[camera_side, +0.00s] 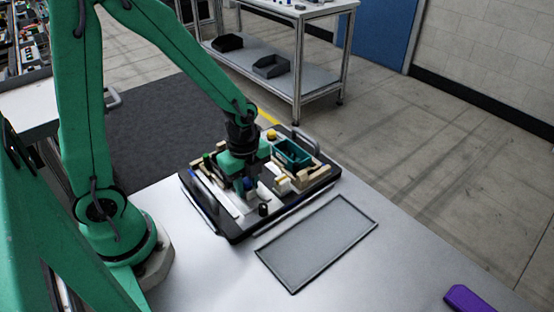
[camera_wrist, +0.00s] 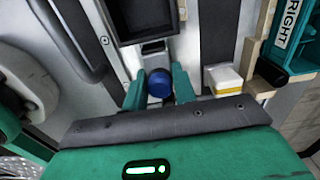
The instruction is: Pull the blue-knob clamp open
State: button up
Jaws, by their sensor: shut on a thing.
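The blue knob (camera_wrist: 160,83) of the clamp sits between the two green fingers of my gripper (camera_wrist: 159,90) in the wrist view. My gripper is shut on the knob, with a finger at its left and right sides. In the side view my gripper (camera_side: 248,186) points down over the pallet (camera_side: 239,236), and its fingers and body mostly hide the knob. The rest of the clamp is largely hidden, so I cannot tell how far open it stands.
A dark open bin (camera_wrist: 145,22) lies just beyond the knob. A flat grey tray (camera_side: 318,242) lies in front of the pallet; a purple object (camera_side: 472,299) is at the table's right.

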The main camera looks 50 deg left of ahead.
jog(key=shift+d, duration=0.85)
jog(key=o, duration=0.8)
jog(key=shift+c, duration=0.2)
jog(key=shift+r, duration=0.1)
jog(key=shift+r, duration=3.9)
